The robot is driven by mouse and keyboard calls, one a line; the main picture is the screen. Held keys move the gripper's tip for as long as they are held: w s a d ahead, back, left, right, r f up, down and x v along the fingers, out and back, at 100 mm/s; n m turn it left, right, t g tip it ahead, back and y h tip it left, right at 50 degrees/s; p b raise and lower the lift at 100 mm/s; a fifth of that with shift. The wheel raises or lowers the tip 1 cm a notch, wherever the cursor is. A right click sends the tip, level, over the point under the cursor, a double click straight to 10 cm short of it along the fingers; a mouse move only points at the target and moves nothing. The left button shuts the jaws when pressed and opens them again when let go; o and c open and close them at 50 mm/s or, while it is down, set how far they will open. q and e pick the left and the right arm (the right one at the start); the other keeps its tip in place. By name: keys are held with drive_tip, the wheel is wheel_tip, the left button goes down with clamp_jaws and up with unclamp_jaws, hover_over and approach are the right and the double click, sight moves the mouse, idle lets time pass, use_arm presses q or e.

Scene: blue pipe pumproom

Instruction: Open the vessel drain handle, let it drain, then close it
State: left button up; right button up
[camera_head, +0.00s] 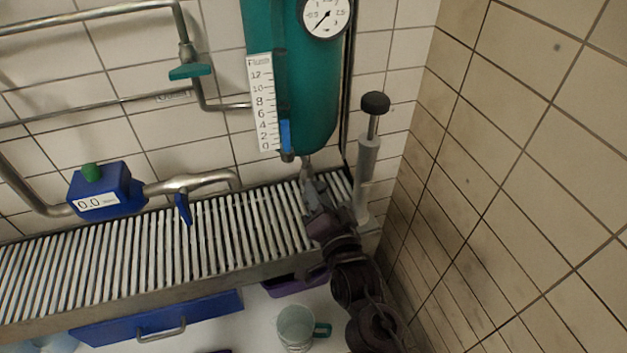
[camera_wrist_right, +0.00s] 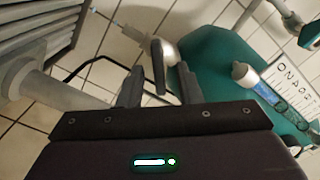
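The vessel is a teal tank (camera_head: 316,100) on the tiled wall, with a round gauge (camera_head: 325,14) and a level scale (camera_head: 262,100). Blue in the sight tube (camera_head: 285,136) stands near the scale's low end. My right gripper (camera_head: 309,186) is just below the vessel's bottom outlet. In the right wrist view, the vessel (camera_wrist_right: 215,65) has a silver bottom fitting (camera_wrist_right: 165,48) with a dark drain handle (camera_wrist_right: 158,67). The right gripper's fingers (camera_wrist_right: 158,88) are apart, with the handle in the gap between them. Contact cannot be told. My left gripper is not in view.
A slatted metal grate (camera_head: 140,250) runs below the vessel. A hand pump (camera_head: 368,150) stands close right of my gripper, near the tiled side wall. A blue flow meter (camera_head: 106,192), a blue-handled valve (camera_head: 184,208) and a green-handled valve (camera_head: 191,71) are left. A jug (camera_head: 295,327) stands below.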

drive_tip(key=x, duration=0.3)
drive_tip(key=shift+w+a, duration=0.1)
drive_tip(key=shift+w, duration=0.1)
drive_tip(key=shift+c, duration=0.3)
clamp_jaws()
